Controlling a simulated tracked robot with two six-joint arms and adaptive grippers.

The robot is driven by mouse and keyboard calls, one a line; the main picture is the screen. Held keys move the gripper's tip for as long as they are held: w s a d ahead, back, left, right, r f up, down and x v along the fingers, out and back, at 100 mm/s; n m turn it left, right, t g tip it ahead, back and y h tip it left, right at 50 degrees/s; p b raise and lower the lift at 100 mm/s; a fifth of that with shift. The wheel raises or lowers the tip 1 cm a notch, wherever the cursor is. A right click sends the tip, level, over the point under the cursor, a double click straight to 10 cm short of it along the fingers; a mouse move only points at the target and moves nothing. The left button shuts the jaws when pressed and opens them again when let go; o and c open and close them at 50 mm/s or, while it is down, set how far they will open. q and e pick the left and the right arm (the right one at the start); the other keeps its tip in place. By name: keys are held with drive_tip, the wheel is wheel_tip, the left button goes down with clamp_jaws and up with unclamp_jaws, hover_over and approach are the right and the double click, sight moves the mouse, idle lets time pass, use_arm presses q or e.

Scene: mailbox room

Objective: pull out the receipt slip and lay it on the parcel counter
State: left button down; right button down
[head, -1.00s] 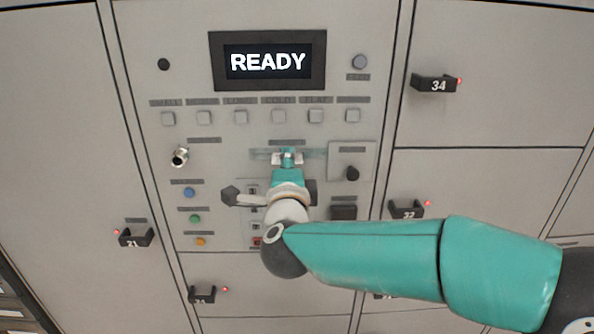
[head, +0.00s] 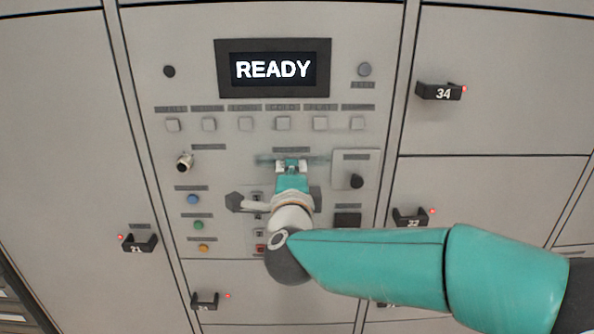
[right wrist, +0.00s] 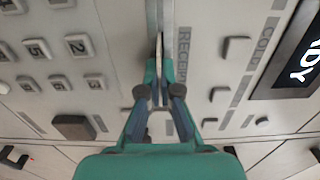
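The receipt slip (head: 302,167) is a small white piece at the slot in the middle of the grey panel, mostly covered by my right gripper. In the right wrist view the slip (right wrist: 159,50) is a thin edge-on strip running from the slot to between the fingertips. My right gripper (head: 291,165) is at the slot, its teal fingers close together on the slip; it also shows in the right wrist view (right wrist: 159,78). My left gripper is in neither view. The parcel counter cannot be made out.
The panel has a READY screen (head: 273,69), a row of square buttons, a keypad (right wrist: 64,62) and a black knob (head: 356,181) close to the slot. Locker doors with black handles, such as handle 34 (head: 441,92), surround it. My right arm crosses the lower right.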

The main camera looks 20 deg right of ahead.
drive_tip(key=b+v, duration=0.2)
drive_tip(key=v, duration=0.6)
drive_tip(key=shift+s, duration=0.2)
idle(0.6)
drive_tip(key=shift+a, duration=0.1)
